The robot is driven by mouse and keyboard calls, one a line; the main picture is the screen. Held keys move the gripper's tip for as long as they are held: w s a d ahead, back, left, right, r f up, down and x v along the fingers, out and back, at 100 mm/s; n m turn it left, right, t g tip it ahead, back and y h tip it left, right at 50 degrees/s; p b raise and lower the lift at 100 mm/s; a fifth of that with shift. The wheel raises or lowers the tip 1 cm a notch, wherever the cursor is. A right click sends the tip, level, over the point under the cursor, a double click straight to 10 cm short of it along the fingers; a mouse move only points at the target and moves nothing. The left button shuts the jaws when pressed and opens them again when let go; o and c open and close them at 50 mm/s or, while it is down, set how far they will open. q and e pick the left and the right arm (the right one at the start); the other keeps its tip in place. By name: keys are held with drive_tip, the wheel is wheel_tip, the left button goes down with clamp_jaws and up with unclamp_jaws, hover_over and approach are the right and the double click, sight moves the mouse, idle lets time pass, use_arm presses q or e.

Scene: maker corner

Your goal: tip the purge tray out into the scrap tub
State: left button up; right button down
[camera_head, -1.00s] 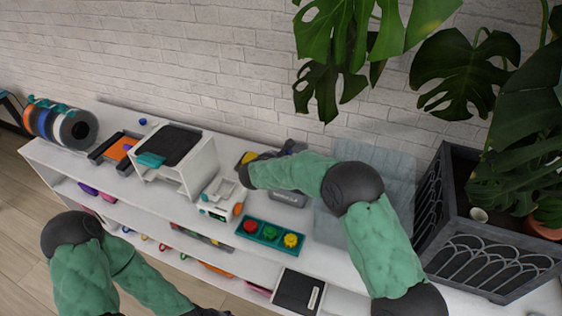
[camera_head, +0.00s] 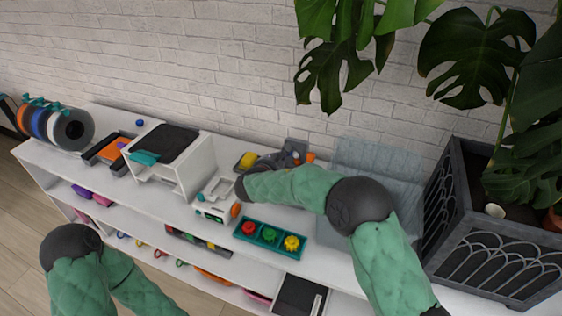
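I cannot tell for sure which thing is the purge tray. A shallow black tray with an orange piece (camera_head: 117,146) lies at the left of the bench top. A small yellow thing (camera_head: 248,160) sits behind my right wrist, with dark grey parts around it. A large translucent grey-blue tub (camera_head: 372,160), possibly the scrap tub, stands at the right, partly behind my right arm. My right arm reaches leftward over the bench, its wrist near the small white machine. Dark grey parts (camera_head: 290,153) behind the forearm may be my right gripper; its fingers are not clear. My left gripper is below the picture.
Spools (camera_head: 60,128) stand at the far left. A white printer-like frame (camera_head: 170,160), a small white machine (camera_head: 217,200) and a teal tray with red, green and yellow knobs (camera_head: 270,238) stand on the bench (camera_head: 325,262). A dark planter (camera_head: 490,240) limits the right end.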

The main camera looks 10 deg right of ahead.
drive_tip(key=t+h+b, duration=0.1)
drive_tip(key=t+b, duration=0.1)
drive_tip(key=f+t+h+b, duration=0.1)
drive_tip(key=t+h, duration=0.1)
drive_tip(key=s+t+h+b, duration=0.1)
drive_tip(key=t+b, duration=0.1)
drive_tip(key=shift+s+a+f+h+b, duration=0.1)
drive_tip(key=shift+a+f+h+b, duration=0.05)
drive_tip(key=shift+a+h+b, duration=0.2)
idle(0.6)
drive_tip(key=shift+t, duration=0.3)
drive_tip(key=shift+a, duration=0.1)
idle(0.7)
